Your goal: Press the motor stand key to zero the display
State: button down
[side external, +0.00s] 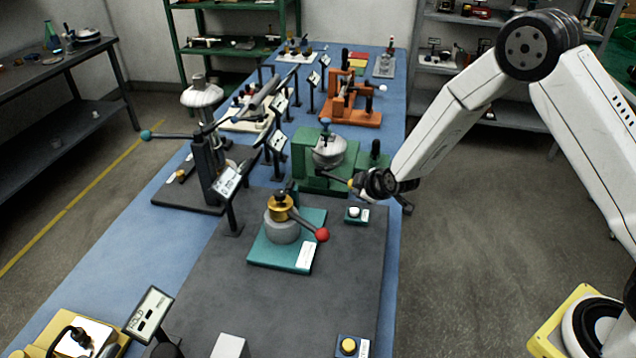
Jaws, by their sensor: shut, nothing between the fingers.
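A small teal key box (357,220) with a white round button (354,211) sits on the dark mat. To its left is a teal-based stand (285,257) with a grey drum, a brass top and a red-balled lever. The labels are too small to read, so I cannot tell which key is the motor stand's. My gripper (407,209) is small and dark in the side view, right of the white button and apart from it; it is shut and empty.
A green machine (325,185) with a lever stands just behind the white-button box, close to my wrist. A black stand (205,180) with a teal-balled lever and a small display (227,181) are at left. A yellow device (62,322) is front left. The mat's right front is mostly clear.

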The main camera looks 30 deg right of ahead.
jog(key=shift+r, duration=1.3)
jog(key=shift+s+r, duration=0.1)
jog(key=s+d+r+m+g, duration=0.1)
jog(key=s+r+m+g, duration=0.2)
jog(key=s, duration=0.9)
jog(key=s+d+r+m+g, duration=0.1)
jog(key=s+r+m+g, duration=0.2)
jog(key=s, duration=1)
notch_tip(320, 180, up, 2)
jog(key=shift+s+r+m+g, duration=0.1)
jog(key=shift+s+m+g, duration=0.2)
jog(key=shift+m, duration=0.9)
